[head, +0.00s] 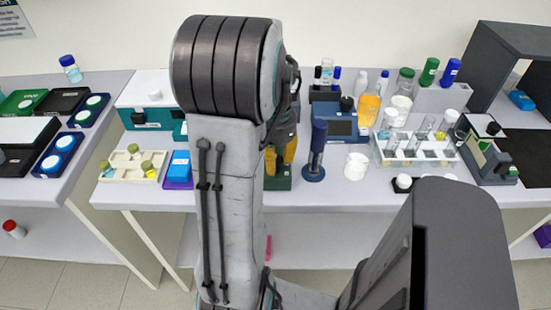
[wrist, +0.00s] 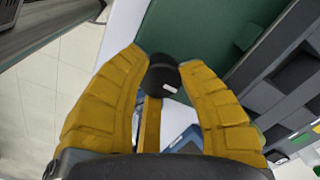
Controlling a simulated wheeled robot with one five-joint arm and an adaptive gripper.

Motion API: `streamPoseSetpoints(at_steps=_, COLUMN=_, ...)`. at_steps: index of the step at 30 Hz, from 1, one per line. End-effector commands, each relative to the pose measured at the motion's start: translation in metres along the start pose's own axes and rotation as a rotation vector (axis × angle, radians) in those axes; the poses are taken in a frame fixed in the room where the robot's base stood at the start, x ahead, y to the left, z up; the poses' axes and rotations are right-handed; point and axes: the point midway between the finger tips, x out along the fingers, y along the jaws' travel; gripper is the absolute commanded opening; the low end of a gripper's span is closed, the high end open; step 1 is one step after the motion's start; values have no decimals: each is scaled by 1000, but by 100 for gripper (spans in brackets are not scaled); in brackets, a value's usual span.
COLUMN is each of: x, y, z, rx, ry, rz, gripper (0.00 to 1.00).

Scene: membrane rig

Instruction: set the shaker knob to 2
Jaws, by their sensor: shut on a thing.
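The shaker knob (wrist: 163,76) is a small black round knob with a short white mark, in the upper middle of the wrist view. My gripper (wrist: 163,62) has its yellow fingers closed around it, one on each side. The knob sits in front of a green surface (wrist: 205,25), seemingly the shaker's body. No dial numbers can be read, so the knob's setting cannot be told. In the head view my gripper (head: 281,152) is partly behind my arm, above a dark green block (head: 280,181). The knob is hidden there.
A dark blue upright tool (head: 315,152) stands close right of my gripper, with a blue-screened device (head: 341,124) behind it. A white-topped teal box (head: 150,112) and a blue box (head: 180,166) stand to the left. A rack of tubes (head: 415,150) is further right.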

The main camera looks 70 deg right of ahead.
Motion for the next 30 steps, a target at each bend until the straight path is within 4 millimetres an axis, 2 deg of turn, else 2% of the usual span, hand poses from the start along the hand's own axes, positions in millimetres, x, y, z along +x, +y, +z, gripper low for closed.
streamPoseSetpoints(at_steps=8, x=2, y=1, z=1, rx=166, ry=-4, rz=3, gripper=3)
streamPoseSetpoints(at_steps=30, x=3, y=1, z=1, rx=817, ry=-4, rz=7, gripper=3)
